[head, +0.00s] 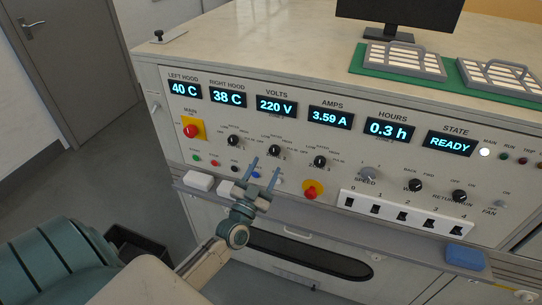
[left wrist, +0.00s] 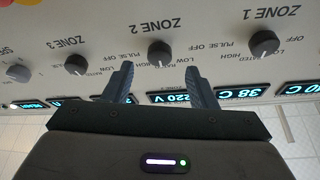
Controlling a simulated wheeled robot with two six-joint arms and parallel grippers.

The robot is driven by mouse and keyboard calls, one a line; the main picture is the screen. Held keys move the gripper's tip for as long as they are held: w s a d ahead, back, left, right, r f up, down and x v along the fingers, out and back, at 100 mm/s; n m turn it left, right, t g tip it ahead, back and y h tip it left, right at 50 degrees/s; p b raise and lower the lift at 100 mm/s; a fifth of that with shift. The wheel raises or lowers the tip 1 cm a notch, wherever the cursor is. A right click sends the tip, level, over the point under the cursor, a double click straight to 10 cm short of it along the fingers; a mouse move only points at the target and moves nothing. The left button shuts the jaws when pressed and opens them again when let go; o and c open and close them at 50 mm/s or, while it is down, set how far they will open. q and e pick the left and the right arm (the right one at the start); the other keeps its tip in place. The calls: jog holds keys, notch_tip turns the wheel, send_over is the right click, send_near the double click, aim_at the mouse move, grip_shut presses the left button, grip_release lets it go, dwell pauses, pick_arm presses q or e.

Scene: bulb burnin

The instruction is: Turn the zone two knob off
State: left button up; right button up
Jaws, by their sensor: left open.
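The zone two knob (head: 275,151) is the middle of three black knobs on the sloping control panel. It also shows in the left wrist view (left wrist: 160,53), where the picture is upside down, below its ZONE 2 label. Its pointer setting is too small to tell. My left gripper (head: 265,168) is open and empty just in front of the panel. In the left wrist view its two fingers (left wrist: 160,72) point toward the zone two knob, one to each side, with the knob at or just beyond the tips. Contact cannot be told.
The zone one knob (left wrist: 264,43) and zone three knob (left wrist: 76,64) flank it. A red main switch (head: 192,130), a red emergency button (head: 313,189) and a switch row (head: 402,216) are nearby. A ledge (head: 330,229) runs below the panel.

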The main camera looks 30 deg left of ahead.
aim_at(273, 153)
pick_arm(q)
jog(key=shift+x, duration=2.35)
jog(key=c, duration=1)
